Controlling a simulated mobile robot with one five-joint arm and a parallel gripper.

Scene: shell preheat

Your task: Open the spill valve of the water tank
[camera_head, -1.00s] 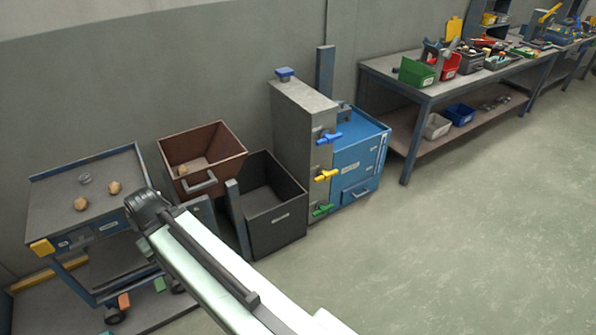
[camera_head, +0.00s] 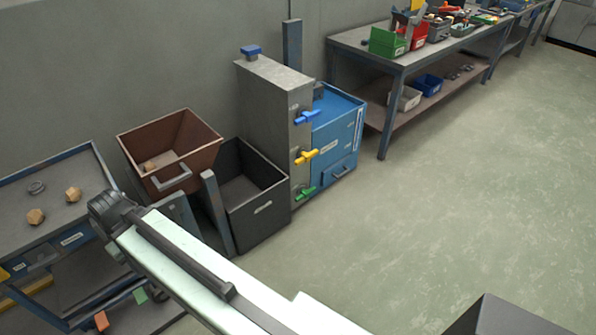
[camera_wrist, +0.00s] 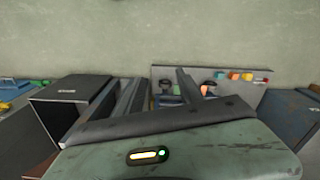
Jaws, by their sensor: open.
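The tall grey tank (camera_head: 268,105) stands against the wall in the head view, with a blue cap (camera_head: 251,51) on top. Its front edge carries a blue valve handle (camera_head: 308,117) at the top, a yellow valve handle (camera_head: 306,156) in the middle and a green valve handle (camera_head: 305,193) low down. Their labels are too small to read, so I cannot tell which is the spill valve. My gripper (camera_wrist: 145,88) is open and empty in the wrist view, its dark jaws apart. It is away from the valves, which do not show in that view.
A black bin (camera_head: 267,210) stands left of the tank, with a brown bin (camera_head: 188,169) beside it. A trolley (camera_head: 100,228) is at far left. A blue cabinet (camera_head: 337,130) adjoins the tank on the right, before a workbench (camera_head: 385,55). The floor at right is clear.

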